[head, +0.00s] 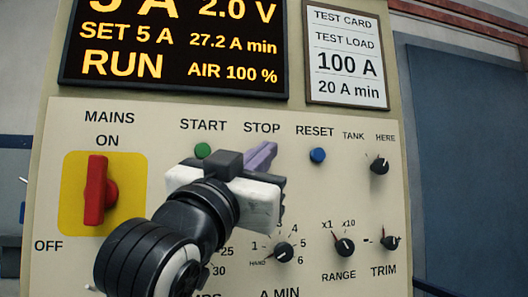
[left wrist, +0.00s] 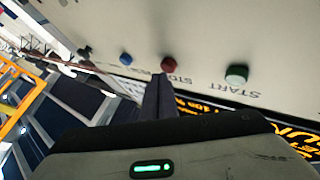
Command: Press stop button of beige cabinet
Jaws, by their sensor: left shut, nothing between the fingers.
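The beige cabinet (head: 62,200) fills most of the head view. Its stop button is hidden there behind my left gripper, just below the STOP label (head: 262,127). In the left wrist view the red stop button (left wrist: 169,64) shows just beyond the fingertips. My left gripper (head: 266,148) is shut and empty, with its fingers pointing at the panel under the STOP label. In the left wrist view its fingertips (left wrist: 158,80) lie close to the red button. I cannot tell whether they touch it. My right gripper is in neither view.
The green start button (head: 203,150) is left of my gripper, and the blue reset button (head: 317,155) is right of it. A red mains switch (head: 96,190) is at the left. Several black knobs, such as the range knob (head: 344,246), are lower right. The display (head: 180,45) reads RUN.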

